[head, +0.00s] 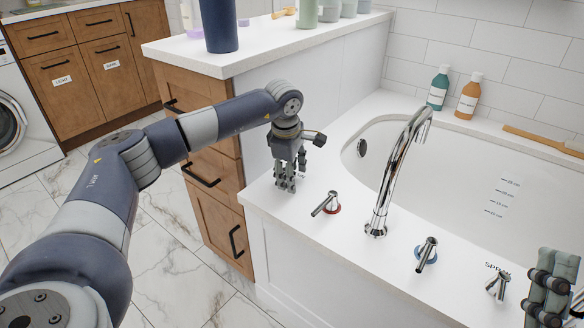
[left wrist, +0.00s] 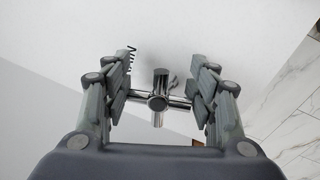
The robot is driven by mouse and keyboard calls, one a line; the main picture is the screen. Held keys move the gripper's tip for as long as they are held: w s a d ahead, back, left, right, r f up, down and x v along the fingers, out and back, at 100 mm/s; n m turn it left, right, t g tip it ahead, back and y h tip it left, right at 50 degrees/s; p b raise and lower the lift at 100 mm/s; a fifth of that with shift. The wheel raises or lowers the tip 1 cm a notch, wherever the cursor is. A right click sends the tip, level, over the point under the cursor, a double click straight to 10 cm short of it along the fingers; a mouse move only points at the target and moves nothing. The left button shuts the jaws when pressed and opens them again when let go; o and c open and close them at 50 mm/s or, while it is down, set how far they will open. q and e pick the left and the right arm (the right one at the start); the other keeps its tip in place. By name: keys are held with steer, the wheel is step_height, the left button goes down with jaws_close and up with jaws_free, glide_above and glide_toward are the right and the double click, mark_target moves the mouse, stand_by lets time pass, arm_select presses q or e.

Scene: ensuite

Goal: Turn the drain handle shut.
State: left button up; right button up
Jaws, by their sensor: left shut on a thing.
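In the left wrist view a chrome cross-shaped handle (left wrist: 158,102), which I take as the drain handle, stands on the white tub deck between the fingers of my left gripper (left wrist: 160,98). The finger pads are closed on the ends of its crossbar. In the head view my left gripper (head: 286,182) points down at the deck's left end and hides the handle. Dark lettering beside it is mostly covered by a finger. My right gripper (head: 546,292) is at the lower right edge, partly cut off; its jaw opening is unclear.
On the deck stand a red-ringed handle (head: 328,204), a tall chrome spout (head: 388,180), a blue-ringed handle (head: 426,254) and a spray handle (head: 497,286). The bathtub (head: 450,165) is behind them. A wooden cabinet (head: 218,190) with a white counter stands left of the deck.

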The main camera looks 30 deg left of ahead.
arm_select(q)
steer(key=shift+s+d+f+m+p, duration=0.15)
steer(key=shift+s+m+p, duration=0.15)
steer(key=shift+m+p, duration=0.35)
steer(key=shift+s+f+m+h+p, duration=0.15)
steer(key=shift+m+h+p, duration=0.25)
steer(key=shift+m, duration=0.45)
arm_select(e)
steer(key=w+f+g+h, duration=0.2)
steer(key=w+f+g, duration=0.4)
steer(key=f, duration=0.5)
steer(key=shift+g+h, duration=0.4)
steer(key=shift+g, duration=0.3)
steer(key=shift+w, duration=0.1)
arm_select(q)
steer(key=o, duration=1.1)
steer(key=shift+c, duration=0.2)
steer(key=shift+r, duration=0.2)
